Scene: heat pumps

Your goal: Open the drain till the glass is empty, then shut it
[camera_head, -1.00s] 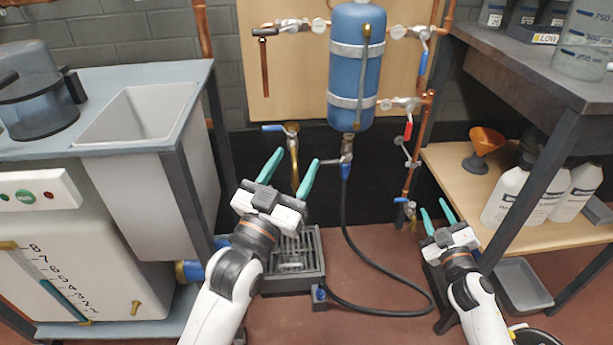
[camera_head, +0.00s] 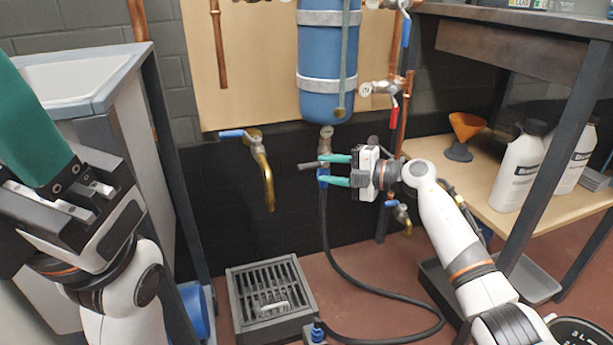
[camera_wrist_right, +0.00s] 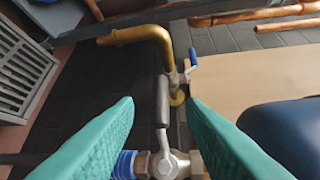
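The blue tank (camera_head: 325,95) hangs on the wall panel, with a thin vertical tube (camera_head: 344,60) on its front; I cannot make out a liquid level. Below the tank is the drain valve (camera_head: 325,140), with a dark-gripped lever (camera_head: 308,166) and a black hose beneath. My right gripper (camera_head: 328,170) is open at this valve. In the right wrist view the lever (camera_wrist_right: 162,100) stands between the two teal fingers, with no clear contact, and the valve body (camera_wrist_right: 168,163) lies below. My left gripper (camera_head: 35,130) is large at the left edge, partly cut off, away from the valve.
A brass tap (camera_head: 262,165) with a blue lever is left of the valve. A floor drain grate (camera_head: 265,295) lies below it. The black hose (camera_head: 335,250) curves over the floor. A shelf with white bottles (camera_head: 518,170) and an orange funnel (camera_head: 465,128) is at right.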

